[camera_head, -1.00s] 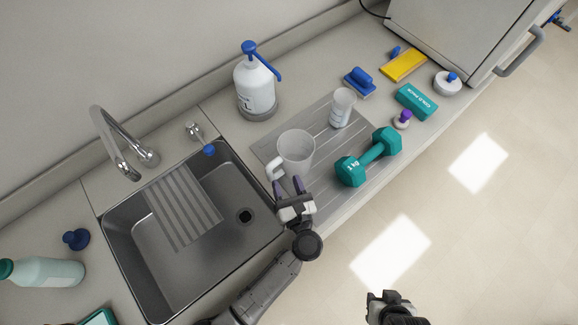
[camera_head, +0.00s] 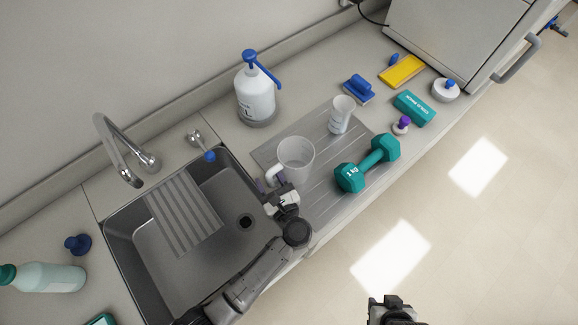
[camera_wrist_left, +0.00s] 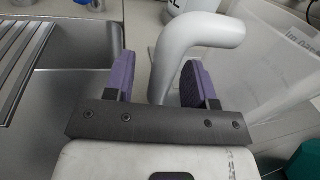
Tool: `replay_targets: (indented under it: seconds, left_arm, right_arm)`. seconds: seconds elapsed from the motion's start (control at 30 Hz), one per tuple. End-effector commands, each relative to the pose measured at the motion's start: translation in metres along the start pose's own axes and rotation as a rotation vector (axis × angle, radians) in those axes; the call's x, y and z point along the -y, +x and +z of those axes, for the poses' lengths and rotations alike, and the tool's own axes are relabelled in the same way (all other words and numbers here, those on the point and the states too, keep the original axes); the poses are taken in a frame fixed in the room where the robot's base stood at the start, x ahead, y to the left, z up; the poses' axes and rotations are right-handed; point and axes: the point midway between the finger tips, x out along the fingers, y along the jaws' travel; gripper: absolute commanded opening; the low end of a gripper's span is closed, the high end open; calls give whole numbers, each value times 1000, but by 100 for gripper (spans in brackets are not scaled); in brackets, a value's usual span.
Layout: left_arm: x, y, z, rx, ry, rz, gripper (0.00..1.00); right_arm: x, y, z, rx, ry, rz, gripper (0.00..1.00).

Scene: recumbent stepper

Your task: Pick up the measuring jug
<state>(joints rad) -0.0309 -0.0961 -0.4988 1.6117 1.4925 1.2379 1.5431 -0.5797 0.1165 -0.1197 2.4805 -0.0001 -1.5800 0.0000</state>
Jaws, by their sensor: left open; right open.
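The measuring jug (camera_head: 297,158) is a clear, translucent cup with a white handle (camera_head: 273,173), standing upright on the grey drainboard right of the sink. My left gripper (camera_head: 275,186) is at the handle side of the jug, open. In the left wrist view the white handle (camera_wrist_left: 190,50) rises between the two purple-padded fingers (camera_wrist_left: 157,82), with a gap to the left finger and the right finger close beside it. The jug's clear wall (camera_wrist_left: 275,70) is to the right of the fingers. My right gripper (camera_head: 388,305) is open at the bottom edge, over the floor, away from the counter.
A teal dumbbell (camera_head: 367,163) and a smaller clear cup (camera_head: 341,115) stand on the drainboard (camera_head: 318,195) near the jug. A white pump bottle (camera_head: 255,95) is behind it. The sink (camera_head: 215,245) with a faucet (camera_head: 122,150) lies to the left.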

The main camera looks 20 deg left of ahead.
Motion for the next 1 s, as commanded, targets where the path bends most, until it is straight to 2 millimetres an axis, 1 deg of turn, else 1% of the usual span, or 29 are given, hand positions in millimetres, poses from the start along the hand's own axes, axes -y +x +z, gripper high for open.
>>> replay_targets:
  seconds: [0.07, 0.6, 0.9, 1.0]
  left_arm:
    - [0, 0, 0, 0, 0, 0, 51]
    - [0, -1, 0, 0, 1, 0, 0]
    - [0, -1, 1, 1, 0, -1, 0]
    - [0, -1, 6, 0, -1, -1, 0]
  right_arm:
    - [0, 0, 0, 0, 2, -1, 43]
    - [0, 0, 0, 1, -2, 1, 43]
    - [-2, 0, 1, 2, -8, 6, 43]
    - [-2, -3, 0, 2, -8, 6, 43]
